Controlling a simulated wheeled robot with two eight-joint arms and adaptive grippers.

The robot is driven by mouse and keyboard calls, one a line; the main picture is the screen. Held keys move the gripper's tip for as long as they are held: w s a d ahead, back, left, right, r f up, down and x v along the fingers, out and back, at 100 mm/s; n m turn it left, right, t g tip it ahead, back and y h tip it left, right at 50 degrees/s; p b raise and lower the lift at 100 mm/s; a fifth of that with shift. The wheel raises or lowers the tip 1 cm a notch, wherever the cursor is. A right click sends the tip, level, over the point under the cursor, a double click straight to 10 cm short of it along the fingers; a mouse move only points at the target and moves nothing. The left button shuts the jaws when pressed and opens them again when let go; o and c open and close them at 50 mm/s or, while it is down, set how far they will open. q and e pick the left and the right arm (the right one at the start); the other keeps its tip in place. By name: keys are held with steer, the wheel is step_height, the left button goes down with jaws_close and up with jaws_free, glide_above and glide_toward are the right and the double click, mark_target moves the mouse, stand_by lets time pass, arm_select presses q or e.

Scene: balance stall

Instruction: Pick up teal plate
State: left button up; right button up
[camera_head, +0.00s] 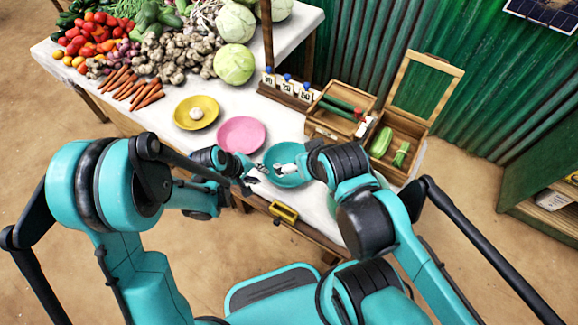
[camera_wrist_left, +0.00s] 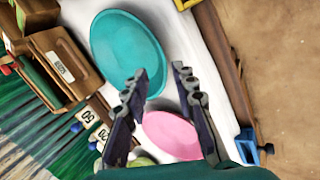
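The teal plate (camera_head: 272,159) lies on the white table top, right of the pink plate (camera_head: 241,134). Part of it is hidden by my right gripper (camera_head: 284,170), which shows over it; its finger gap is unclear. My left gripper (camera_head: 255,175) is at the plate's left side, near the table's front edge. In the left wrist view the teal plate (camera_wrist_left: 127,50) is empty, just beyond the fingertips. There my left gripper (camera_wrist_left: 158,75) is open with nothing between its fingers, and the pink plate (camera_wrist_left: 172,136) lies farther back between them.
Number signs (camera_head: 287,90) and open wooden boxes (camera_head: 402,135) with vegetables stand at the table's back right. Vegetables heap at the back left. A yellow object (camera_head: 284,212) sits at the front edge.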

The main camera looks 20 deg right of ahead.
mark_target(269, 178)
arm_select(q)
steer(key=b+x, duration=0.1)
steer(key=x, duration=0.2)
steer(key=shift+s+f, duration=0.1)
steer(key=shift+f, duration=0.05)
steer(key=x, duration=0.1)
steer(key=b+x, duration=0.1)
steer(key=x, duration=0.1)
steer(key=b+x, duration=0.1)
steer(key=x, duration=0.1)
steer(key=shift+w+f, duration=0.2)
steer(key=shift+w, duration=0.25)
steer(key=shift+r, duration=0.1)
steer(key=shift+c, duration=0.3)
jaws_close()
